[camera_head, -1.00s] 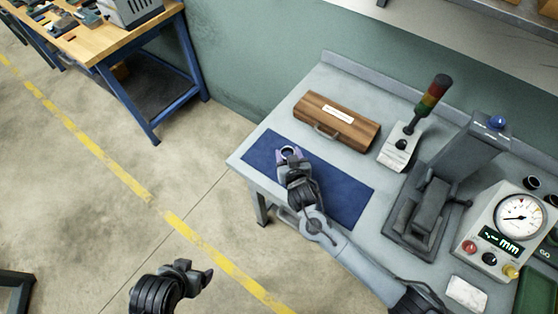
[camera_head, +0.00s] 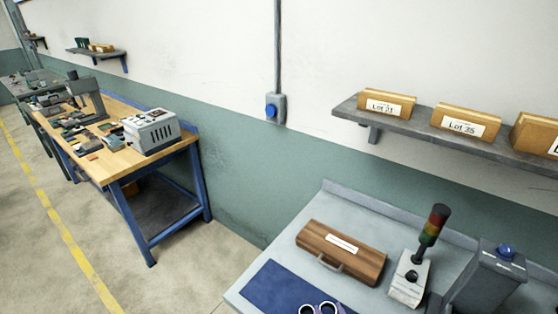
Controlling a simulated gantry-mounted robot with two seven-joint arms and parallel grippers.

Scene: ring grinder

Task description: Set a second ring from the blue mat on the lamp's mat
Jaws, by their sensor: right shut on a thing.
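The blue mat (camera_head: 272,284) lies at the front left of the grey bench, cut off by the bottom edge of the view. Just the tip of my right gripper (camera_head: 318,308) shows at the bottom edge, over the mat. It is shut on a small pale ring (camera_head: 328,307); its purple fingertips show beside it. I cannot tell if the ring is clear of the mat. The lamp (camera_head: 433,225), a red, amber and green stack light, stands on a pale box (camera_head: 408,280). I cannot make out a separate mat at the lamp. My left gripper is out of view.
A wooden case (camera_head: 342,252) with a handle lies behind the blue mat, left of the lamp. A dark grey machine (camera_head: 490,280) with a blue button stands right of the lamp. A shelf (camera_head: 450,140) with labelled lot boxes hangs above. A wooden workbench (camera_head: 120,160) stands left.

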